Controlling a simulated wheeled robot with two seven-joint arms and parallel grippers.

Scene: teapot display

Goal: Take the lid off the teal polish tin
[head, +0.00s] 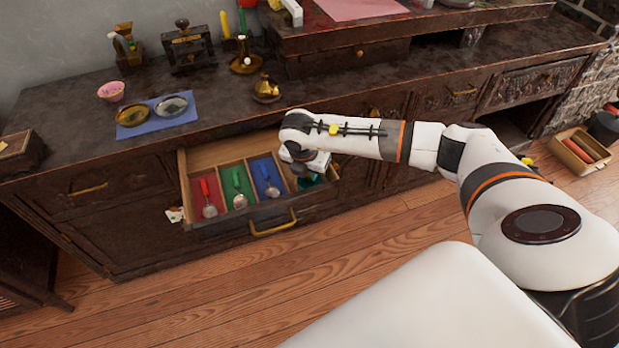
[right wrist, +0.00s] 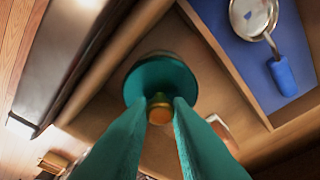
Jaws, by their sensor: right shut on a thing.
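The teal polish tin's round lid (right wrist: 160,76) shows in the right wrist view, with a small brass knob (right wrist: 159,112) on it. My right gripper (right wrist: 168,104) has its two teal fingers shut on the knob, one on each side. The tin's body is hidden, and I cannot tell whether the lid still rests on it. In the head view my right gripper (head: 308,178) is over the rightmost compartment of the open drawer (head: 222,153), where a bit of teal shows beneath the wrist. My left gripper is not in view.
Red (head: 197,190), green (head: 229,179) and blue (head: 262,170) compartments, each with a spoon, lie left of the gripper. Thin wooden dividers separate them. The cabinet top behind holds a blue cloth (head: 185,117) with two dishes and several brass things.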

